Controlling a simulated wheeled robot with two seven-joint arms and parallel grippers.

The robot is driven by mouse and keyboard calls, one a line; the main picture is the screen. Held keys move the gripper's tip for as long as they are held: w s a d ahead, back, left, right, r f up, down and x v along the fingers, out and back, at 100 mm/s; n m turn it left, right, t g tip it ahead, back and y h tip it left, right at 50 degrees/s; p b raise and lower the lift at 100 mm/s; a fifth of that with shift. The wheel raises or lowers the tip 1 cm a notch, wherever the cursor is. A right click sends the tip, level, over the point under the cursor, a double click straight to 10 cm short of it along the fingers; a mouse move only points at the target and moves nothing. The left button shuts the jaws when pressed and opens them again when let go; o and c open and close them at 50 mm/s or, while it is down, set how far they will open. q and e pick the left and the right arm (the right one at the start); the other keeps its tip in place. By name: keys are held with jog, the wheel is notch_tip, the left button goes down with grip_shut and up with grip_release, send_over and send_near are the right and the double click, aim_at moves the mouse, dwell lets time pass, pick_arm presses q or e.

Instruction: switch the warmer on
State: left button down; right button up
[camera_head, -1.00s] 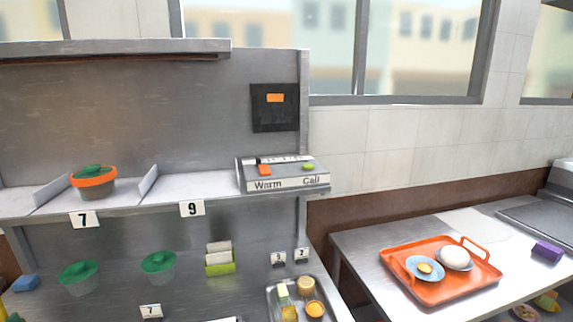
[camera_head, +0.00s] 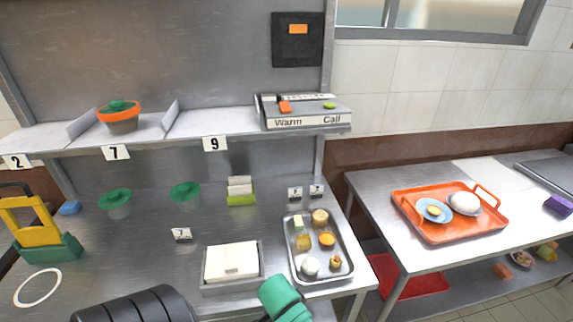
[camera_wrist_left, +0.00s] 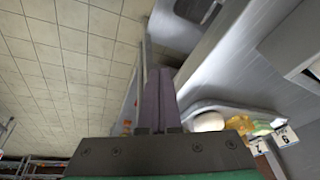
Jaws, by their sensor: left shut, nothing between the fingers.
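The grey control box (camera_head: 303,110) stands at the right end of the raised shelf. Its front label reads "Warm" and "Call". An orange switch (camera_head: 285,107) sits above "Warm" and a green button (camera_head: 329,105) above "Call". A black panel (camera_head: 297,50) with an orange patch hangs on the back wall above the box. In the left wrist view my left gripper (camera_wrist_left: 160,74) is shut and empty, its dark fingers together, well apart from the box. In the head view only green and black parts of my arm show at the bottom edge; the fingertips are hidden.
Below the shelf stand a metal tray of small foods (camera_head: 345,270), a white block in a metal tray (camera_head: 232,262) and green-lidded pots. An orange-rimmed pot (camera_head: 119,121) stands on the shelf. An orange tray (camera_head: 452,235) sits on the right table. Shelf space left of the box is clear.

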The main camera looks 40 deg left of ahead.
pick_arm(q)
jog(key=w+a+r+n+t+y, duration=0.35)
jog(key=w+a+r, duration=0.45)
jog(key=r, duration=0.3)
jog(key=w+a+r+n+t+y, duration=0.2)
jog(key=w+a+r+n+y, duration=0.15)
jog(key=w+a+r, duration=0.65)
jog(key=w+a+r+n+y, duration=0.1)
jog(key=r+y, duration=0.1)
jog(key=r, duration=0.6)
jog(key=w+a+r+n+y, duration=0.2)
jog(key=r, duration=0.7)
jog(key=w+a+r+n+y, duration=0.2)
jog(key=r, duration=0.7)
jog(key=shift+a+t+y, duration=0.25)
jog(key=shift+t+y, duration=0.05)
jog(key=shift+t, duration=0.15)
jog(key=shift+f, duration=0.1)
